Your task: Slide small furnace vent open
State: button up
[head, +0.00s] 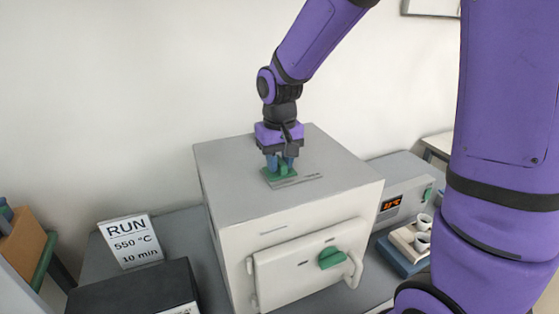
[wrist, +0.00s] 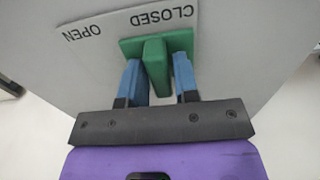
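The furnace (head: 235,185) is a light grey box with a white front door, seen in the head view. Its vent slider, a green plate with an upright green tab (head: 283,173), sits on the top. In the wrist view the green tab (wrist: 156,66) stands by the printed word CLOSED, with OPEN printed to the left. My gripper (head: 279,162) points down over the slider. In the wrist view its blue fingers (wrist: 160,82) are apart, one on each side of the tab. The left finger is close to the tab; a gap shows at the right one.
The furnace door has a green knob (head: 332,258) and a pale handle (head: 354,270). A grey unit with an orange display (head: 391,204) and a tray with white cups (head: 422,242) stand at right. A RUN sign (head: 131,241) and a black box (head: 135,292) stand at left.

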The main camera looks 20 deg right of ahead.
aim_at(300, 168)
grip_shut()
jog(key=shift+d, duration=2.65)
jog(key=shift+o, duration=1.9)
grip_release()
jog(key=shift+d, duration=0.15)
notch_tip(300, 168, up, 11)
